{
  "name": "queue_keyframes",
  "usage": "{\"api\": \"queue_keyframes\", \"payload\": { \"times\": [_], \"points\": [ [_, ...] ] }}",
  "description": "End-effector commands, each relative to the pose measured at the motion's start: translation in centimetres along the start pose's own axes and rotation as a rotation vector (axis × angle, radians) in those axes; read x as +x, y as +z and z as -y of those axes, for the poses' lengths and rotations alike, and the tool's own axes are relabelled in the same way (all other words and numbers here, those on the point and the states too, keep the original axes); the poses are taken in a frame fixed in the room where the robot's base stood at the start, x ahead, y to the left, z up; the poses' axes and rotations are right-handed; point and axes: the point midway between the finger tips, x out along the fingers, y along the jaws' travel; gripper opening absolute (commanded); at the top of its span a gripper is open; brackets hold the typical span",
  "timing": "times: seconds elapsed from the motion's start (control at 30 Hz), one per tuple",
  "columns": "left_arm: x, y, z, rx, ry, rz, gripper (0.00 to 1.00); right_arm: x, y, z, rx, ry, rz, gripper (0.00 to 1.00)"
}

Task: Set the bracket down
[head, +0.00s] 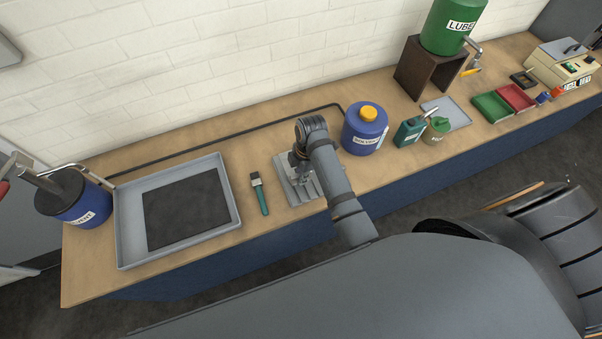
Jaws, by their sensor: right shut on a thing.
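My right gripper (299,158) points down over the middle of the bench and is shut on a small metal part, which I take to be the bracket (304,181). The bracket is partly hidden by the gripper and my forearm. Just below it is a light grey metal plate (288,190) on the bench top. I cannot tell whether the bracket touches this plate or hangs slightly above it. My left gripper is not in view.
A grey tray with a dark mat (125,225) and a green-handled brush (260,193) lie to the left. A blue solvent container (75,198) stands at the left end.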

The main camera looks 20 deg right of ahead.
Motion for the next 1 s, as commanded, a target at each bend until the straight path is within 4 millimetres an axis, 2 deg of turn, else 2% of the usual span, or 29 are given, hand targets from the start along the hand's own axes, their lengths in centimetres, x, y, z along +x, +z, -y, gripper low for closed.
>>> {"api": "queue_keyframes", "payload": {
  "times": [0.2,0.4,1.0],
  "points": [
    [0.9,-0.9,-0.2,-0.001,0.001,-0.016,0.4,2.2,0.3,0.0,0.0,0.0,0.001,0.0],
    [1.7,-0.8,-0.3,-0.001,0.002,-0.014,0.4,4.1,0.5,0.0,0.0,0.0,0.001,0.0],
    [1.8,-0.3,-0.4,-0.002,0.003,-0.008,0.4,5.1,0.6,0.0,0.0,0.001,0.0,0.0]
  ]
}}
